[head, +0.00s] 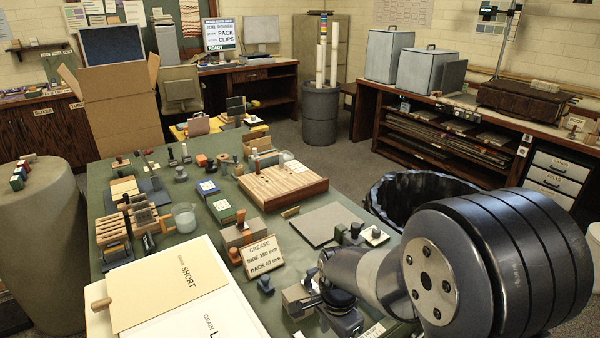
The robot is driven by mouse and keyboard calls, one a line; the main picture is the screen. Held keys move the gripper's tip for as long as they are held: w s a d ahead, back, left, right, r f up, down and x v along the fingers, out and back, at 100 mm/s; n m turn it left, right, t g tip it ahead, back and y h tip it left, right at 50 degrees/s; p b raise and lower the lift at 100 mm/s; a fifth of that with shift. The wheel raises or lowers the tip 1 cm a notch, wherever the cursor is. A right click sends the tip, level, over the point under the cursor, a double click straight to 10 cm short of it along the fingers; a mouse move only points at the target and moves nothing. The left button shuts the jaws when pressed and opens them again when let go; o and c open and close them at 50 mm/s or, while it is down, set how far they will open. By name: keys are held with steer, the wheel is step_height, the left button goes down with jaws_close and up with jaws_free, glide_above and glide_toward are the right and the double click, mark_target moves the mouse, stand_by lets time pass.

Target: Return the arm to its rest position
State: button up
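My arm fills the lower right of the head view, with a large dark ribbed joint and a pale link reaching left over the near right corner of the green-topped table (190,262). My gripper (318,305) seems to be the dark, partly hidden shape at the end of that link, low over the table's near right part. It is small and crowded by dark parts there, so I cannot make out its fingers or whether it touches anything.
Small tools and blocks crowd the table. A black-lined bin (420,195) stands beyond the arm. A cardboard box (118,112) stands at the far left. Floor shows beyond the table.

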steer(key=shift+f, duration=1.6)
steer(key=shift+r, duration=0.1)
